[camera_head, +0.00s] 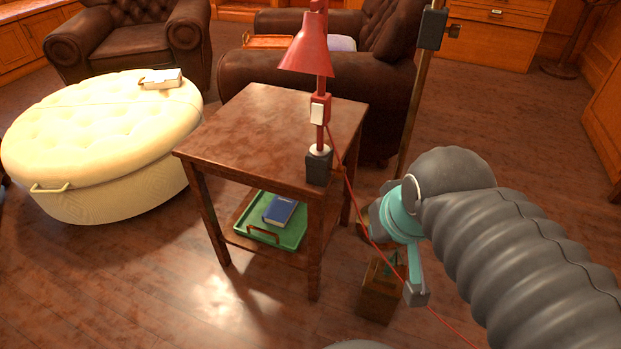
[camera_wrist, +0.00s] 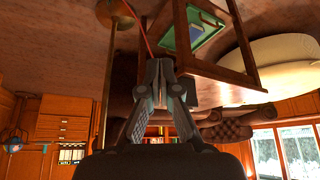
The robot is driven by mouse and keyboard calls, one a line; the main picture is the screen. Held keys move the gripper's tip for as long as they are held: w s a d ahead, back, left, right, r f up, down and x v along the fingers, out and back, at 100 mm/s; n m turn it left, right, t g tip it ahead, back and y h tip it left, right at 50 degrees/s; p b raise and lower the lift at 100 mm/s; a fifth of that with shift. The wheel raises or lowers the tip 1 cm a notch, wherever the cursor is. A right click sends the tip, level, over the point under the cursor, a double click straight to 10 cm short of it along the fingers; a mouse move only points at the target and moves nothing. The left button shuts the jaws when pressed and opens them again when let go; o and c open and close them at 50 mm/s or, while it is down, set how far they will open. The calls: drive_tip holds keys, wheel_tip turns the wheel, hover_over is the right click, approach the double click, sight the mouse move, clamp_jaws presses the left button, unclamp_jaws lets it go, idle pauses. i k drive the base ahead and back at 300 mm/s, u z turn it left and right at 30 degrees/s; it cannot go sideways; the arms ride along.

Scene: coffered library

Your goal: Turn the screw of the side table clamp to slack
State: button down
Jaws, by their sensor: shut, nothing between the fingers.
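The side table (camera_head: 255,130) is dark wood. The clamp (camera_head: 319,166) is a dark block at its near right corner, bearing a red lamp (camera_head: 309,55). I cannot make out the clamp's screw in the head view, and the clamp does not show clearly in the wrist view.
A red cable (camera_head: 372,236) runs down from the lamp past my wrist. A wooden box (camera_head: 379,292) stands on the floor below my arm. A pole (camera_head: 415,100) rises behind my wrist. A green tray (camera_head: 288,238) with a blue book sits on the lower shelf. A cream ottoman (camera_head: 95,135) is left.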

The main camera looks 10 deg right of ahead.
sight(340, 173)
drive_tip(key=z, duration=1.9)
drive_tip(key=k, duration=0.5)
drive_tip(key=u, duration=1.5)
